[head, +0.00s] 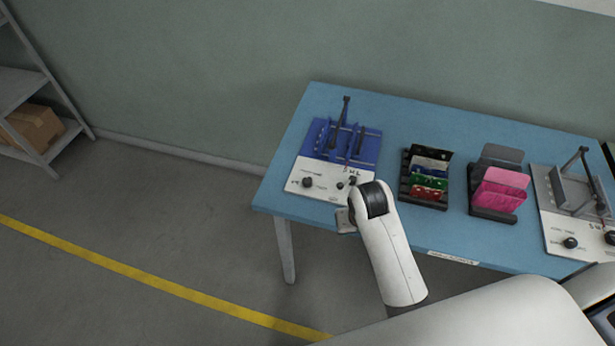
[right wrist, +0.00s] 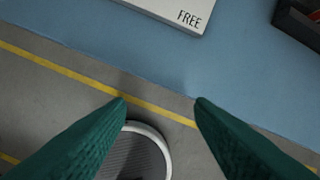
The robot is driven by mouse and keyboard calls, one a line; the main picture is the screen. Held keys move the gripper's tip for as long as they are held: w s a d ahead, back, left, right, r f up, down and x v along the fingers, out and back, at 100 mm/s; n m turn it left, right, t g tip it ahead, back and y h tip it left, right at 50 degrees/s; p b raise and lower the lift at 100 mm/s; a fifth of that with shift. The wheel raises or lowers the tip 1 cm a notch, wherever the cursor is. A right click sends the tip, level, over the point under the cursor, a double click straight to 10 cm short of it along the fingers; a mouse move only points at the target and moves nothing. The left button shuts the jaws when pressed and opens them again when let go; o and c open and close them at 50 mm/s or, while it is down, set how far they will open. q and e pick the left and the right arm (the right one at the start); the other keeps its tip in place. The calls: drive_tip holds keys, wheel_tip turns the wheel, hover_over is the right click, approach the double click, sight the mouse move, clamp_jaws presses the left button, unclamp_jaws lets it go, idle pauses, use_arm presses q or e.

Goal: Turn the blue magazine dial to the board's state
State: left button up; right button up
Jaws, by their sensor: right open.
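The blue magazine (head: 365,143) stands on a white panel (head: 318,190) at the left of the table. The panel carries a dark knob (head: 307,182) at its left and a smaller dark knob (head: 352,182) under the letters S M L, close to my arm. Their pointer settings are too small to read. A corner of a white panel (right wrist: 175,12) marked FREE shows in the right wrist view. My right gripper (right wrist: 160,103) is open and empty, over the table's front edge, apart from the panel. In the head view my wrist mostly hides it. My left gripper is not in view.
On the blue table (head: 440,236) are a black rack (head: 425,203) of coloured cards, a holder (head: 490,208) with pink and grey cards, and a grey magazine (head: 572,190) with its own panel. A shelf with a carton (head: 34,125) stands far left. Floor left of the table is clear.

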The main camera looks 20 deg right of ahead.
drive_tip(key=w+r, duration=0.1)
drive_tip(key=w, duration=0.2)
drive_tip(key=w+a+r+m, duration=0.1)
drive_tip(key=w, duration=0.3)
drive_tip(key=w+r+m+g, duration=0.1)
drive_tip(key=w, duration=0.2)
drive_tip(key=shift+w+a+r, duration=0.2)
drive_tip(key=shift+w+a, duration=0.05)
drive_tip(key=shift+w, duration=0.1)
wheel_tip(320, 180, up, 7)
drive_tip(key=m+g+y, duration=0.1)
drive_tip(key=m, duration=0.1)
hover_over(307, 180)
wheel_tip(307, 180, down, 12)
drive_tip(key=shift+r, duration=0.1)
drive_tip(key=c, duration=1)
drive_tip(key=shift+p, duration=0.35)
